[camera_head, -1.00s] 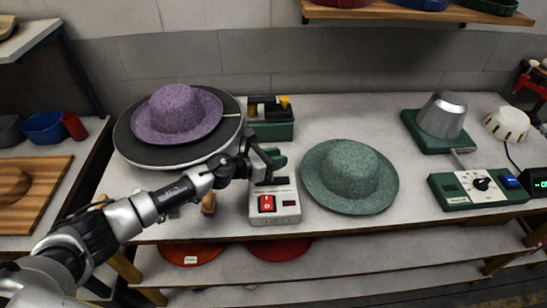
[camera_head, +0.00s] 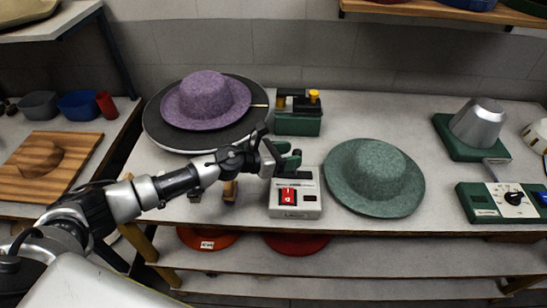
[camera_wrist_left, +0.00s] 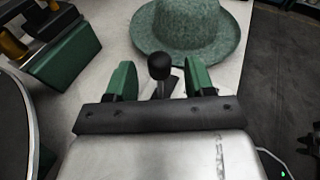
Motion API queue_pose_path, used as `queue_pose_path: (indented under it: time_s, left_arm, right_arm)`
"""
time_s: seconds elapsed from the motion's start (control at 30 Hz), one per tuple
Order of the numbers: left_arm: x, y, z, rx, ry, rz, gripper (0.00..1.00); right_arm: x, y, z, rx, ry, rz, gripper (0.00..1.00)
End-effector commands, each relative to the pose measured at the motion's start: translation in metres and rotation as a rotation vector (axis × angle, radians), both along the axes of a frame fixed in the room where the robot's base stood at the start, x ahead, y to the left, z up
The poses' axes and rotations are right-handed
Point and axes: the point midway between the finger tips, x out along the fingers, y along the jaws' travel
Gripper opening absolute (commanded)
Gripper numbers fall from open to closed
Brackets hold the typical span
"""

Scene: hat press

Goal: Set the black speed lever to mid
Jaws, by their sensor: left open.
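A light grey control box (camera_head: 296,204) with a red switch (camera_head: 288,196) stands at the table's front edge, left of the green hat. In the left wrist view the black speed lever (camera_wrist_left: 160,68) shows as a round knob on a short stem, between my two green fingers with gaps on both sides. My left gripper (camera_head: 288,154) is open, above the back left of the box; its fingers also show in the left wrist view (camera_wrist_left: 160,80). In the head view I cannot make out the lever near the gripper. My right gripper is not in view.
A green felt hat (camera_head: 375,177) lies close to the right of the box. A purple hat (camera_head: 206,99) sits on a round dark plate behind my arm. A green box (camera_head: 297,123) with yellow-topped parts stands behind the gripper. A green control panel (camera_head: 503,202) is at right.

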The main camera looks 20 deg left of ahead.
Motion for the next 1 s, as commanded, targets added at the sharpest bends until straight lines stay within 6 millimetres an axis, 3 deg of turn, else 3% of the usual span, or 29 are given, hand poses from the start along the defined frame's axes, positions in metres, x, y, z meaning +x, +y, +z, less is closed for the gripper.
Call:
queue_pose_path:
  time_s: [0.1, 0.33, 1.0]
  left_arm:
    - [-0.016, 0.018, 0.002, 0.003, 0.001, 0.000, 0.54]
    - [-0.037, 0.039, 0.010, 0.002, 0.002, -0.003, 0.54]
    - [-0.042, 0.038, 0.015, -0.033, 0.012, 0.008, 0.54]
  right_arm:
    - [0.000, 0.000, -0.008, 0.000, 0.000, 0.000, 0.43]
    - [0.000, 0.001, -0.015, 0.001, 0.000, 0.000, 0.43]
    - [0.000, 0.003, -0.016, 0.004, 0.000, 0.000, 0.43]
